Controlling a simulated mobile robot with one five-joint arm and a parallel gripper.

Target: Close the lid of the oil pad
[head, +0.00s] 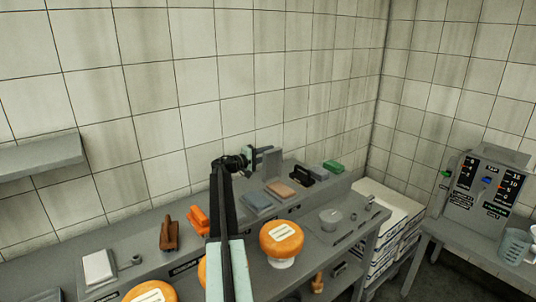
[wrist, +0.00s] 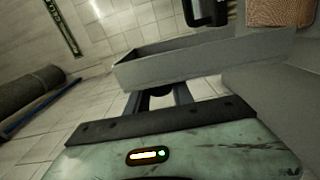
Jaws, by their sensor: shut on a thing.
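A grey panel (head: 270,161), which looks like the raised lid of the oil pad, stands tilted up on the shelf at the back of the counter. In the wrist view the grey panel (wrist: 190,52) spans the upper middle, with its edge at my fingers. My gripper (head: 249,156) is at the panel's left side and is shut on it; its fingers also show in the wrist view (wrist: 159,95). A brown textured pad (wrist: 280,12) is at the top right of the wrist view, and a brown pad (head: 280,189) lies below the panel. The fingertips' contact is partly hidden.
A blue-grey pad (head: 257,204), a black-handled tool (head: 301,175) and a green block (head: 333,166) lie along the shelf. Orange cheese wheels (head: 281,238), an orange item (head: 199,218) and a brown tool (head: 169,236) stand nearby. The tiled wall is close behind.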

